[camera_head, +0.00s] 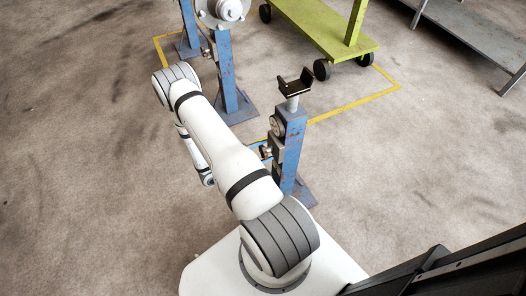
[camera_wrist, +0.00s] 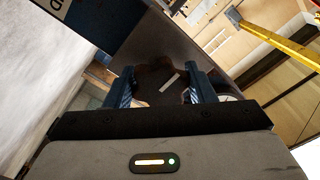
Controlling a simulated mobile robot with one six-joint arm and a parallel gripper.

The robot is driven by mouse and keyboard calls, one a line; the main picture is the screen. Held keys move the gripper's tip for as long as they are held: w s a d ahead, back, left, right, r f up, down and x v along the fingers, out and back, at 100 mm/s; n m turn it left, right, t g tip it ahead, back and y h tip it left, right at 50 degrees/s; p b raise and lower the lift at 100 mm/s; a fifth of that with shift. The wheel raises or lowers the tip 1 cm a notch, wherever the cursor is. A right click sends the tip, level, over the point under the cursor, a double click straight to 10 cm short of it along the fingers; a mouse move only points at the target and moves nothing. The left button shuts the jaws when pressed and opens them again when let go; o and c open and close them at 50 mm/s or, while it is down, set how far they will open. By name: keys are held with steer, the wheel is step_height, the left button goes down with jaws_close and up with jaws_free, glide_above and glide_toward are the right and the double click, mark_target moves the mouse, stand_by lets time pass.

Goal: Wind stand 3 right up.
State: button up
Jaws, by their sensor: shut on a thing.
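The nearest blue stand (camera_head: 291,150) is upright in front of my base, with worn rusty patches and a black cradle (camera_head: 295,84) on a short pale post. The cradle is empty. A round gear housing and small crank parts (camera_head: 266,152) show on its left side. No stand number is readable. In the wrist view my gripper (camera_wrist: 160,82) is shut on a dark brown knob-like piece (camera_wrist: 152,76), with one finger on each side. A pale strip crosses its middle. My gripper is not clearly visible in the head view, being largely behind my arm.
Another blue stand (camera_head: 228,80) stands behind, beside a metal hub (camera_head: 222,10); a further blue stand (camera_head: 187,32) is at the back. A yellow-green wheeled cart (camera_head: 325,30) and grey shelving (camera_head: 465,30) are at the back right. Yellow floor lines (camera_head: 350,105) surround the area. Floor at right is clear.

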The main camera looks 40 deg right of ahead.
steer(key=o, duration=1)
steer(key=shift+c, duration=0.2)
steer(key=v, duration=0.7)
steer(key=shift+a, duration=0.4)
steer(key=shift+w+p, duration=0.1)
steer(key=shift+p, duration=0.2)
